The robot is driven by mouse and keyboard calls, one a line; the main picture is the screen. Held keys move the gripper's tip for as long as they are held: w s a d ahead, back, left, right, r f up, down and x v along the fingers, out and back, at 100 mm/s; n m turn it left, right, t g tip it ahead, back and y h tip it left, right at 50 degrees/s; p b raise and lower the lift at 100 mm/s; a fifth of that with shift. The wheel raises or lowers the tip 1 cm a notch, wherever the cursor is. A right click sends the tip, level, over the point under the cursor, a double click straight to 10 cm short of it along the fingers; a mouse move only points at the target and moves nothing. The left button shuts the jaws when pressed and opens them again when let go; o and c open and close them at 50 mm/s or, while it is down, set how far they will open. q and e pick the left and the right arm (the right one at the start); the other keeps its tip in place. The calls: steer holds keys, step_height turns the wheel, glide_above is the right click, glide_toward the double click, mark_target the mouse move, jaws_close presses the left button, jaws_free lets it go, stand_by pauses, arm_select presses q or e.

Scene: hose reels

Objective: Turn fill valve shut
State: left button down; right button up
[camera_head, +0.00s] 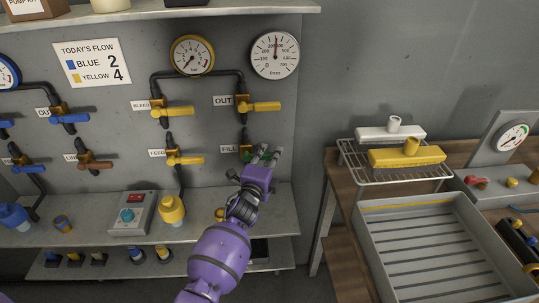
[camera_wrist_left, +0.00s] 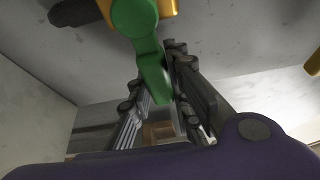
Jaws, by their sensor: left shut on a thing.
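The fill valve (camera_head: 245,153) is on the grey wall panel, just right of its FILL label, at the foot of a dark pipe. It has a brass-coloured body and a green handle. My left gripper (camera_head: 264,156) reaches up to it from below and is shut on the green handle. In the left wrist view the green handle (camera_wrist_left: 152,75) runs down from its round hub between my two dark fingers (camera_wrist_left: 160,95). The fingers partly hide the handle in the head view, so its exact angle is hard to tell there. My right gripper is out of view.
The yellow-handled OUT valve (camera_head: 262,106) is directly above, and the yellow FEED valve (camera_head: 184,159) is to the left. A shelf (camera_head: 100,235) with a switch box (camera_head: 133,214) lies below. A wire rack (camera_head: 385,172) and grey tray (camera_head: 440,205) stand on the right.

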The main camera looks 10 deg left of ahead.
arm_select(q)
steer(key=shift+f, duration=0.15)
steer(key=c, duration=1.6)
jaws_free()
steer(key=shift+s, duration=0.2)
steer(key=s, duration=0.4)
steer(key=s+a, duration=0.1)
steer(key=s, duration=0.6)
steer(key=shift+s+a, duration=0.2)
steer(key=shift+s, duration=0.1)
